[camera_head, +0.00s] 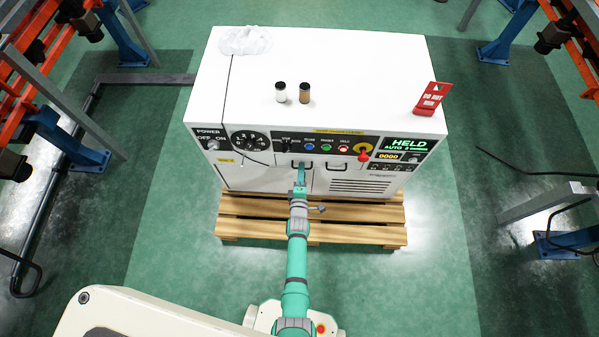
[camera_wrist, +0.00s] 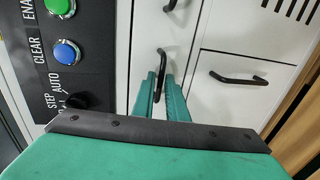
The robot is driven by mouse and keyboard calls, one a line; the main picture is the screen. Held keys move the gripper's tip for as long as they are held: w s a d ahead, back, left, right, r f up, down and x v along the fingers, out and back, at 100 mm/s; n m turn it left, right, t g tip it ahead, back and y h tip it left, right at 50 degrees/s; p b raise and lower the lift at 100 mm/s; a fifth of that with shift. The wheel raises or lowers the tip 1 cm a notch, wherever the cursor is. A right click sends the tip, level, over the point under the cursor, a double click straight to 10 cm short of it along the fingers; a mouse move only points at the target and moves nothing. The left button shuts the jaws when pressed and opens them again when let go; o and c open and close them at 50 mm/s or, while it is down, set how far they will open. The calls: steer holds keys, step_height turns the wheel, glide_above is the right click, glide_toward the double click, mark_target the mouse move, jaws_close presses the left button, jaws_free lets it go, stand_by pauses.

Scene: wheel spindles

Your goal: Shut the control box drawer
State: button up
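The white control box (camera_head: 310,70) stands on a wooden pallet, its dark control panel along the upper front. Just under the panel is a narrow drawer front (camera_wrist: 142,42) with a black bar handle (camera_wrist: 161,62), seen turned sideways in the wrist view. My gripper (camera_head: 301,168) reaches the box front here, and its green fingers (camera_wrist: 161,88) lie close together, one on each side of this handle. Whether they press on the handle is unclear. How far the drawer stands out from the box cannot be judged, as my gripper hides part of it.
Another black handle (camera_wrist: 238,78) sits on the door below the drawer. The pallet (camera_head: 260,229) juts out below.

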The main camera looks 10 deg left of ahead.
steer(key=shift+o, duration=0.8)
steer(key=v, duration=1)
steer(key=shift+s+d+r, duration=0.15)
steer(key=shift+s+r, duration=0.05)
steer(key=shift+s, duration=0.15)
